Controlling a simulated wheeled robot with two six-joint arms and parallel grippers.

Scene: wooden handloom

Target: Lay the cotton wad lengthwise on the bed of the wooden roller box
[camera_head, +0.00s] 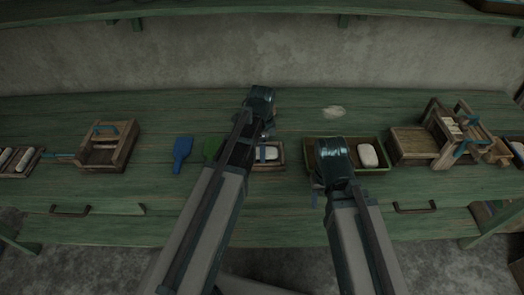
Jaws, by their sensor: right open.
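A white cotton wad (368,155) lies in the right part of a green-rimmed tray (385,171). Another white piece (271,153) sits in a small wooden box (282,164) at the centre, with a blue strip beside it. A wooden box with a blue handle (122,156) stands at the left; I cannot tell for sure which box is the roller box. My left gripper (264,137) is above the small central box, its fingers mostly hidden by my arm. My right gripper (319,187) is open over the left part of the green-rimmed tray, apart from the wad.
A wooden crank machine (446,148) stands at the right. A blue paddle (181,154) and a partly covered green one (211,148) lie left of centre. A tray of white rolls (16,163) is at the far left. A pale patch (333,112) lies behind. The back of the table is mostly clear.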

